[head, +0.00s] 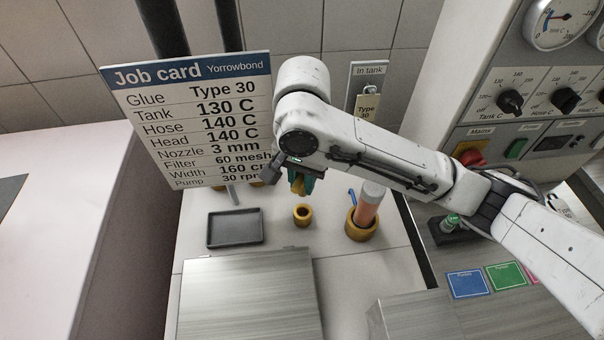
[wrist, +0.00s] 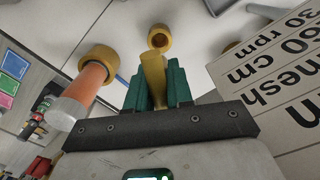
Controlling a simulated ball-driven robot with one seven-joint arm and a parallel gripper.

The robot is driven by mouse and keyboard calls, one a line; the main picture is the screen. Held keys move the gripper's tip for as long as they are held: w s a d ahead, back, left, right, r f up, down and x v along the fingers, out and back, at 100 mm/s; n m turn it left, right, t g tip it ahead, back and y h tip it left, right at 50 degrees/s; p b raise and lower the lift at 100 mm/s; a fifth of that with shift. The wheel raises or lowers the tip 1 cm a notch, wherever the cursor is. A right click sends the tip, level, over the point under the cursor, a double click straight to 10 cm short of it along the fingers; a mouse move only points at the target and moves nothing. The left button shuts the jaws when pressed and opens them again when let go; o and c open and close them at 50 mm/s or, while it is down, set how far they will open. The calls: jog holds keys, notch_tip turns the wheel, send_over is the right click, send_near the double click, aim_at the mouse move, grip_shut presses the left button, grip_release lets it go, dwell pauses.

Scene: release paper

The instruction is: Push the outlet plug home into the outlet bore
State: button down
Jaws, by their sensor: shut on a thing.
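My gripper (head: 300,179) hangs over the worktop in the head view, its green fingers pointing down. In the wrist view my gripper (wrist: 155,82) is shut on a yellow, tapering piece (wrist: 153,70), which I take to be the outlet plug. A short yellow ring (head: 303,214) with a dark round hole stands on the worktop just below it; this may be the outlet bore. In the wrist view the ring (wrist: 159,38) is just beyond the plug's tip. Plug and ring look apart, though the exact gap is hard to tell.
An orange cylinder with a pale top (head: 367,206) stands in a yellow cup (head: 358,231) to the right. A dark tray (head: 235,229) lies to the left. The job card (head: 190,120) stands close to the gripper's left. A grey metal block (head: 250,290) is in front.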

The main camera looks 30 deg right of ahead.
aim_at(303, 194)
jog(key=shift+r+p, duration=0.2)
jog(key=shift+p, duration=0.4)
jog(key=shift+f+b, duration=1.75)
jog(key=shift+f, duration=1.3)
jog(key=shift+p, duration=1.45)
jog(key=shift+f+b, duration=0.9)
jog(key=shift+f, duration=0.8)
jog(key=shift+r, duration=0.25)
